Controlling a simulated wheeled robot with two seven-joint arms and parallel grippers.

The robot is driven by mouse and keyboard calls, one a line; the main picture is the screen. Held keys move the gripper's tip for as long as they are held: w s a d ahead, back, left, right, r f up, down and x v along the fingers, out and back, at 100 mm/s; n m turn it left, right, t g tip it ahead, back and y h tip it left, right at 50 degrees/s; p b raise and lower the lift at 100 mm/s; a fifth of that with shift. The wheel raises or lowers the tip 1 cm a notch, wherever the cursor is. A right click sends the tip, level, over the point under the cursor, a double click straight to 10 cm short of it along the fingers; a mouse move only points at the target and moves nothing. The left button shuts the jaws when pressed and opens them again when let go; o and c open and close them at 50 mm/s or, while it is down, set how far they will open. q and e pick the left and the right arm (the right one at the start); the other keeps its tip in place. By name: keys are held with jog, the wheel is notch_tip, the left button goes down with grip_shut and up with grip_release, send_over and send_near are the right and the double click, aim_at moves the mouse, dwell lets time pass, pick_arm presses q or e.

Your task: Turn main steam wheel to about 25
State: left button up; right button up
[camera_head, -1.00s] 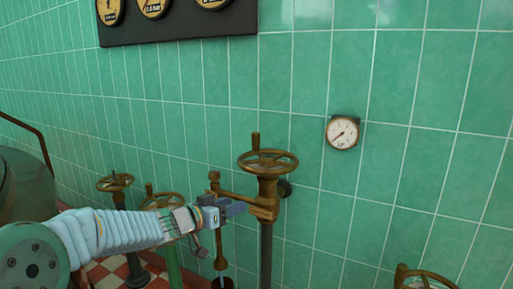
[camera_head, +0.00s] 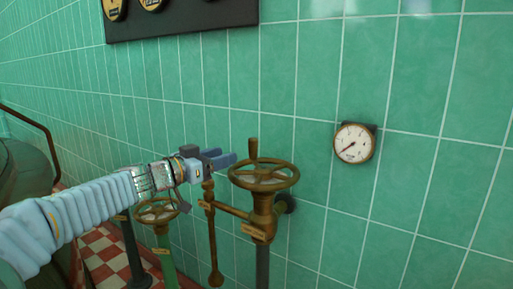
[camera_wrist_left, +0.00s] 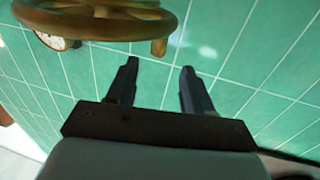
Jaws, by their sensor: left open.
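A brass hand wheel (camera_head: 262,185) with an upright handle peg (camera_head: 253,149) sits on a brass valve at the wall. A small tag on the valve is too small to read. A round white gauge (camera_head: 354,143) hangs on the wall to the right, its needle pointing lower left. My left gripper (camera_head: 228,159) is open and empty, just left of the peg at about wheel height. In the left wrist view the wheel (camera_wrist_left: 95,29) and its peg (camera_wrist_left: 159,46) lie beyond the open fingers (camera_wrist_left: 158,72), apart from them. My right gripper is not seen.
A second, lower brass wheel (camera_head: 157,211) on a green pipe stands below my left arm. A brass rod (camera_head: 213,240) hangs beside the valve. A dark gauge panel (camera_head: 185,20) is on the tiled wall above.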

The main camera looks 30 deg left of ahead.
aim_at(249, 148)
pick_arm(q)
jog(key=b+x, duration=0.1)
jog(key=x, duration=1)
jog(key=shift+w+f, duration=0.1)
jog(key=shift+w, duration=0.05)
grip_shut()
